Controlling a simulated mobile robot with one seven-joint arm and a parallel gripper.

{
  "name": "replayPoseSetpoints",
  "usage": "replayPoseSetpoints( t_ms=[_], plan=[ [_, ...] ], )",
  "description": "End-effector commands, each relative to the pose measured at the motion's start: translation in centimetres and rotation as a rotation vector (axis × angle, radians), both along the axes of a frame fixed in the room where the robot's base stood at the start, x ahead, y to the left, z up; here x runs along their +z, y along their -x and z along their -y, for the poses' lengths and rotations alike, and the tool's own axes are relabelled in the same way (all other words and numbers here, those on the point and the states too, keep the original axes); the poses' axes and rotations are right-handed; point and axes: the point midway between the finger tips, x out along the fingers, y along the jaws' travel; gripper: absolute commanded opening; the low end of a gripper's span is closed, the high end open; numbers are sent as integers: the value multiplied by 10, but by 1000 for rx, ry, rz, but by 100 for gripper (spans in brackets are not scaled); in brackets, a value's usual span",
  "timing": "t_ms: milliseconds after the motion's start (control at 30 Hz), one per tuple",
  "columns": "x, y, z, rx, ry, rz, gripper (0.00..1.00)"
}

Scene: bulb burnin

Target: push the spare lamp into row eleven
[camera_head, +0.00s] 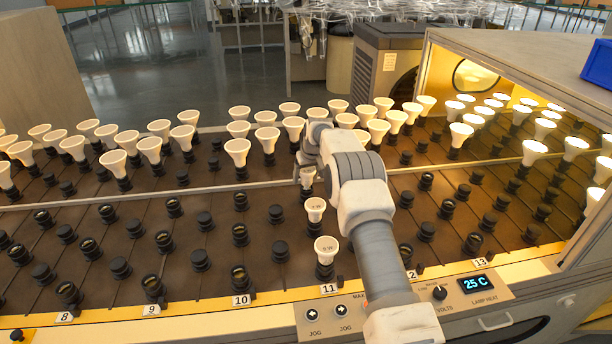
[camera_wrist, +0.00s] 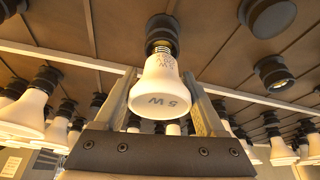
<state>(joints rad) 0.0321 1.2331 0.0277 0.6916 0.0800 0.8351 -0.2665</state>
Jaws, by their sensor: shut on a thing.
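My gripper (camera_head: 308,170) is shut on a white lamp (camera_wrist: 160,90) marked 5 W, one finger on each side of its bulb. In the wrist view, which looks upside down, the lamp's brass thread shows at a black socket (camera_wrist: 160,27); I cannot tell how far it is seated. In the head view the arm mostly hides this lamp (camera_head: 307,177). Two other white lamps stand upright in line nearer the front, one at the front (camera_head: 326,246) above the row 11 label (camera_head: 329,289) and one behind it (camera_head: 315,206).
Several lamps (camera_head: 237,148) stand beyond a thin rail (camera_head: 100,198). Empty black sockets (camera_head: 240,235) fill the near side left and right. A lit chamber (camera_head: 520,80) with lamps is at right. A control panel reading 25 C (camera_head: 478,283) is on the front edge.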

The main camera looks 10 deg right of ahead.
Motion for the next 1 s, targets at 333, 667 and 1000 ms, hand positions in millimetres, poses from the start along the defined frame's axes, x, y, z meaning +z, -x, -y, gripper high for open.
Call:
replayPoseSetpoints(
  t_ms=[333, 667, 1000],
  plan=[
    [-12, 0, 0, 0, 0, 0, 7],
    [-14, 0, 0, 0, 0, 1, 100],
    [-9, 2, 1, 0, 0, 0, 100]
  ],
)
